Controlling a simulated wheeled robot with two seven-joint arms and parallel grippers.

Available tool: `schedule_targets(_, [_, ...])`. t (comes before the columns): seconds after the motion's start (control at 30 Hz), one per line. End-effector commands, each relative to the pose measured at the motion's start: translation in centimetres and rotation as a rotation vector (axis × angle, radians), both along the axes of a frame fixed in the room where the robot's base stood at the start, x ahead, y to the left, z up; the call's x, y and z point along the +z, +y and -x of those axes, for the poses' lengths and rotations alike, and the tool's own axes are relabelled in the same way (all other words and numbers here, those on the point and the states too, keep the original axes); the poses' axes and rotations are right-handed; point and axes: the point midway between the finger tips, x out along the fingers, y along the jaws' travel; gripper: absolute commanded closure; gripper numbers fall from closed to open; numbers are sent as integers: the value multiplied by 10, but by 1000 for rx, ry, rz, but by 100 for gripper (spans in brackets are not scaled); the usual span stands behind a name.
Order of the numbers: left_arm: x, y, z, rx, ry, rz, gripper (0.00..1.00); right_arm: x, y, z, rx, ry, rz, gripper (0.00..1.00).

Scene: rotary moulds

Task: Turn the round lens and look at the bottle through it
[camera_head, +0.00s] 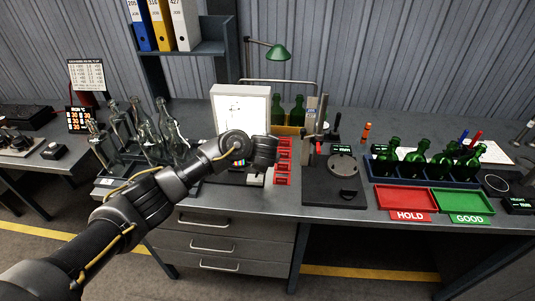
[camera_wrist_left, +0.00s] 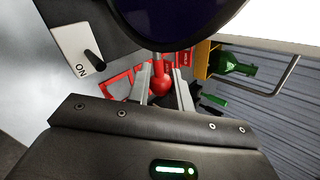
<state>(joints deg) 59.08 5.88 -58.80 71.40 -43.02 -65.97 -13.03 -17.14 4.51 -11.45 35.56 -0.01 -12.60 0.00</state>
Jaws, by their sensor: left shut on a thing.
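In the left wrist view a large dark round lens (camera_wrist_left: 180,18) fills the top edge, with a red knob (camera_wrist_left: 162,76) on its near rim. My left gripper (camera_wrist_left: 164,88) has its two grey fingers on either side of this knob and is shut on it. In the head view my left gripper (camera_head: 264,152) is in front of the white lit panel (camera_head: 243,108), and the arm hides the lens and knob there. No bottle is visible through the lens, which looks evenly dark. My right gripper is in neither view.
Clear bottles (camera_head: 144,130) stand in a rack at the left. Green bottles (camera_head: 420,152) stand in a blue rack at the right, behind the red HOLD tray (camera_head: 405,198) and green GOOD tray (camera_head: 463,201). A gauge stand (camera_head: 342,165) and red bins (camera_head: 283,160) are right of my gripper.

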Motion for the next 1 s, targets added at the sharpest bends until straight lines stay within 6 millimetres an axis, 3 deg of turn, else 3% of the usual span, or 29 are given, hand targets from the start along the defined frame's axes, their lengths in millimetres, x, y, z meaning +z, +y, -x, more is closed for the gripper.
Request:
schedule_targets(0.33, [-4, 0, 2, -1, 5, -6, 100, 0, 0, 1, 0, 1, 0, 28])
schedule_targets(0.37, [-4, 0, 2, -1, 5, -6, 75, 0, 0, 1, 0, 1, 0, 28])
schedule_targets(0.5, [-3, 1, 1, -1, 4, -5, 58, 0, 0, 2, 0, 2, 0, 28])
schedule_targets(0.83, [1, 0, 3, 1, 2, -2, 58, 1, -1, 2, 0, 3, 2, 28])
schedule_targets(1.0, [19, 1, 20, -2, 2, 2, 58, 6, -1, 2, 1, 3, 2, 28])
